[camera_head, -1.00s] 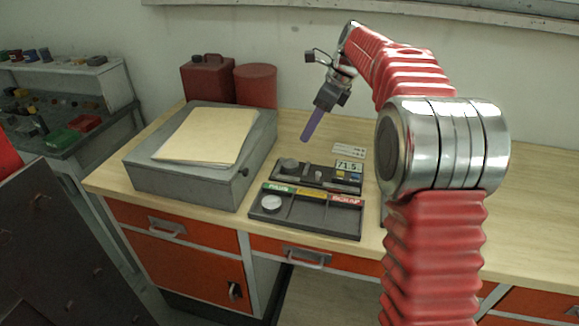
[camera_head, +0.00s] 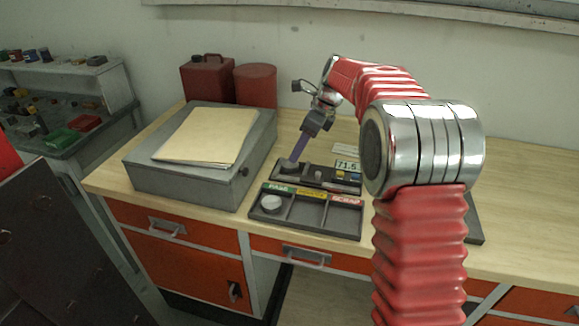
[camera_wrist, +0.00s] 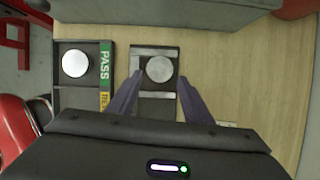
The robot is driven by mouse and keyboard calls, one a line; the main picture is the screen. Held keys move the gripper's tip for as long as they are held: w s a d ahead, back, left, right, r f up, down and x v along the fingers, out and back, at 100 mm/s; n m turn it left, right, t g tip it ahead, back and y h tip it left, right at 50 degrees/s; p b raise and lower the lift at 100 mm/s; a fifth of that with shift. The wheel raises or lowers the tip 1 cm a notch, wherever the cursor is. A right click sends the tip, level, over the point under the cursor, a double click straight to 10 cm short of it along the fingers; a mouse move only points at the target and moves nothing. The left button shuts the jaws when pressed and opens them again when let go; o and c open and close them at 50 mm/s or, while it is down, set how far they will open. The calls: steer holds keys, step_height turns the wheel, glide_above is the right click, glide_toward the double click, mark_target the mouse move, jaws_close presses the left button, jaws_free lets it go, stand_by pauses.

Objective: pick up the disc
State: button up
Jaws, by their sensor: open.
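A round grey disc (camera_wrist: 160,68) lies on the left end of a dark measuring device (camera_head: 328,178). A second pale disc (camera_wrist: 75,63) lies in the PASS compartment of the sorting tray (camera_wrist: 63,100); it also shows in the head view (camera_head: 271,203). My gripper (camera_wrist: 160,82) is open and empty, its two purple fingers pointing at the disc on the device, one to each side of its near edge. In the head view my gripper (camera_head: 291,161) is low over the device's left end and largely hides that disc. Whether the fingers touch anything cannot be told.
The tray has green, yellow and red labelled compartments; the yellow and red ones look empty. A grey box (camera_head: 190,182) with papers on top (camera_head: 208,135) stands close left of the device. A red can (camera_head: 207,77) and red cylinder (camera_head: 256,86) stand behind.

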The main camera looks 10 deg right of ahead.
steer(key=shift+f, duration=0.1)
steer(key=shift+x, duration=2.65)
steer(key=c, duration=1.1)
steer(key=shift+w, duration=0.1)
step_height(320, 180, up, 10)
